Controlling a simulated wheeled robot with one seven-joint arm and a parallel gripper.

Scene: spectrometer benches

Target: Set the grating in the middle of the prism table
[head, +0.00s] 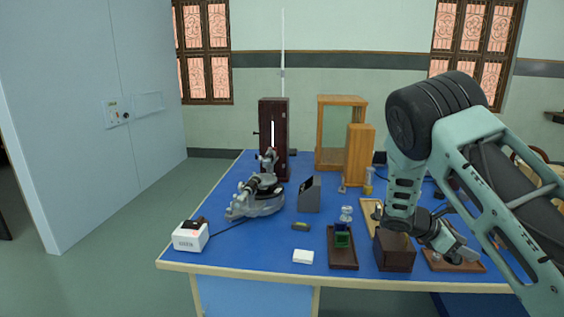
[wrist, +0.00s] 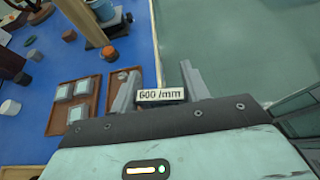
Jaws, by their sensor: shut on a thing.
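In the head view my gripper (head: 462,254) is at the right end of the blue bench, low over a brown tray (head: 440,266); the grating cannot be made out clearly there. The spectrometer (head: 258,203) stands on the left half of the bench, well away from my gripper. Its dark round prism table (head: 267,187) sits at its centre, partly hidden by metal parts.
A brown tray (wrist: 58,122) with several square pieces lies left of my gripper in the wrist view. A dark wooden box (head: 395,254), a tray with a green piece (head: 342,258) and a grey wedge-shaped block (head: 309,195) stand between gripper and spectrometer. A tall dark lamp housing (head: 273,140) stands behind it.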

